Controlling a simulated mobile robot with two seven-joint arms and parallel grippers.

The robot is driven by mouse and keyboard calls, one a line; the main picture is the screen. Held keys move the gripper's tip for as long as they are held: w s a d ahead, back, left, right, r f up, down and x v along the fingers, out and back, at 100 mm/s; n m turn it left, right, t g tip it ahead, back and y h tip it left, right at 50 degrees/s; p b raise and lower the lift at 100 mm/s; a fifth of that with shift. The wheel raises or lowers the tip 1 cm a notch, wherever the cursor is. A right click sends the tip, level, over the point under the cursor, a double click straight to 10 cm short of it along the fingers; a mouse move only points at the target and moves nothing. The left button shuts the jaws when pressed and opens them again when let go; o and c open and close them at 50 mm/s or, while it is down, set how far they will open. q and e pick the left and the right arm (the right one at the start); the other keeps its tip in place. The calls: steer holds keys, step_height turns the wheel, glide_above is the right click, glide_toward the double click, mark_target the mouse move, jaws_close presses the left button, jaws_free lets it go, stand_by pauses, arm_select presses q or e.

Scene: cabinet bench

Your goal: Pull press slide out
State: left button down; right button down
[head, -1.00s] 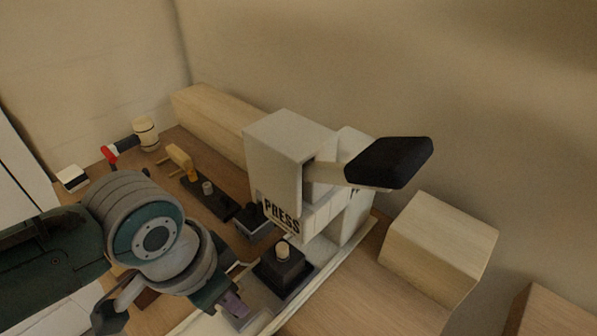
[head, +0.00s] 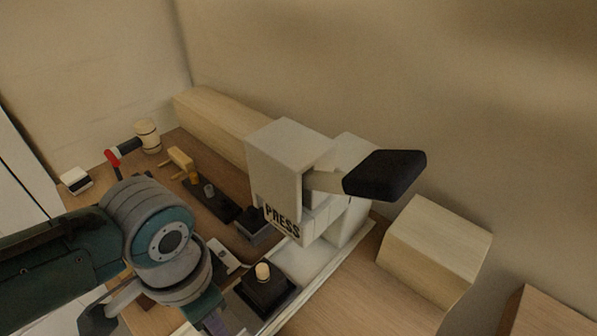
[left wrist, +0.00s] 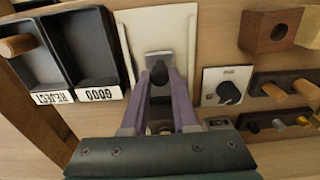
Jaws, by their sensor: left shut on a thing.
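The white press (head: 290,170), labelled PRESS, has a lever with a black grip (head: 385,175). Its slide carries a black block (head: 267,291) topped by a pale round peg (head: 263,270). The block sits in front of the press head, on the light base rail. My left gripper (head: 217,326) is at the bottom edge of the head view, at the front end of the slide. In the left wrist view its purple fingers (left wrist: 160,85) are shut on the slide's front part, mostly hidden between them. My right gripper is in neither view.
In the wrist view, black trays marked REJECT and GOOD (left wrist: 90,45) lie left, and a dial panel (left wrist: 228,88) right. A mallet (head: 135,143) lies at the back left. Wooden blocks (head: 437,245) stand right of the press.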

arm_select(q)
steer(key=shift+a, duration=0.1)
steer(key=shift+s+a+r+p, duration=0.1)
steer(key=shift+s+a+p, duration=0.25)
steer(key=shift+s+p, duration=0.25)
steer(key=shift+s+a+p, duration=0.5)
steer(key=shift+s+p, duration=0.1)
steer(key=shift+p, duration=0.05)
steer(key=shift+s+a, duration=0.15)
steer(key=shift+s, duration=0.05)
steer(key=shift+s+a+p, duration=0.15)
steer(key=shift+s+p, duration=0.05)
steer(key=shift+p, duration=0.2)
steer(key=shift+s+a, duration=0.25)
steer(key=shift+s, duration=0.05)
steer(key=c, duration=0.7)
jaws_free()
